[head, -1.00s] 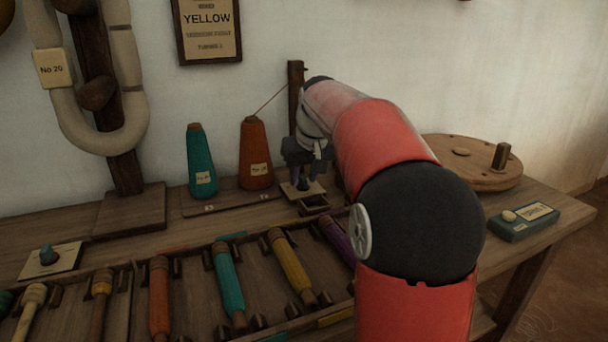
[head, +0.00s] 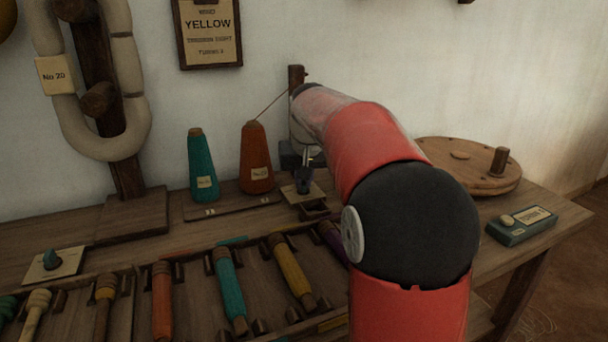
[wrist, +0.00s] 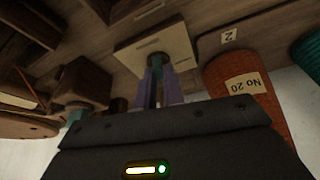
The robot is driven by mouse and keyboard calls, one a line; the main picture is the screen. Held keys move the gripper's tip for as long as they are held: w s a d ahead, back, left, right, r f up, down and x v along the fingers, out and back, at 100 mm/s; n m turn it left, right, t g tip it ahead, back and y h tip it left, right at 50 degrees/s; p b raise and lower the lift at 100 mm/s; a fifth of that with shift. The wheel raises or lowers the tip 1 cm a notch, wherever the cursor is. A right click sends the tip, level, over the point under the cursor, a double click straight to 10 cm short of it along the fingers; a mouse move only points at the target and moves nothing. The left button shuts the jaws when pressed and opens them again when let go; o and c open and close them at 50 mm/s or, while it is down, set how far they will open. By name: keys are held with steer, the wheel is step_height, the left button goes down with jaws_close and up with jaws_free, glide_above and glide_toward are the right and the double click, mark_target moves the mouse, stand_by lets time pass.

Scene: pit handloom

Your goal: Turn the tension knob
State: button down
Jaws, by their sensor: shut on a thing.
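The plate (head: 298,194) lies on the bench right of the orange cone in the head view, where the knob is mostly hidden by my gripper (head: 304,184). My gripper points down over the plate. In the wrist view my gripper (wrist: 157,73) has its two purple-grey fingers shut on the knob, one on each side.
An orange cone (head: 255,155) and a teal cone (head: 202,170) stand left of my gripper. A thread runs from the orange cone to a post (head: 296,78). Several bobbins lie in a front rack. A round wooden disc (head: 450,178) and a teal box (head: 522,226) are to the right.

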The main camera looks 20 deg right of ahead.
steer(key=m+h+p, duration=0.1)
steer(key=m, duration=0.1)
steer(key=m+p, duration=0.1)
steer(key=m, duration=0.1)
steer(key=shift+w+a+r+h, duration=0.1)
steer(key=shift+a+r+h, duration=0.1)
steer(key=shift+h, duration=0.2)
steer(key=m+g+p, duration=0.1)
steer(key=m, duration=0.1)
steer(key=m+h+p, duration=0.1)
steer(key=m, duration=0.2)
steer(key=shift+f+g, duration=0.1)
steer(key=shift+g, duration=0.3)
steer(key=shift+m, duration=0.3)
steer(key=c, duration=1.5)
jaws_free()
steer(key=p+v, duration=0.1)
steer(key=v, duration=0.6)
steer(key=shift+a+r, duration=0.2)
steer(key=shift+r, duration=0.1)
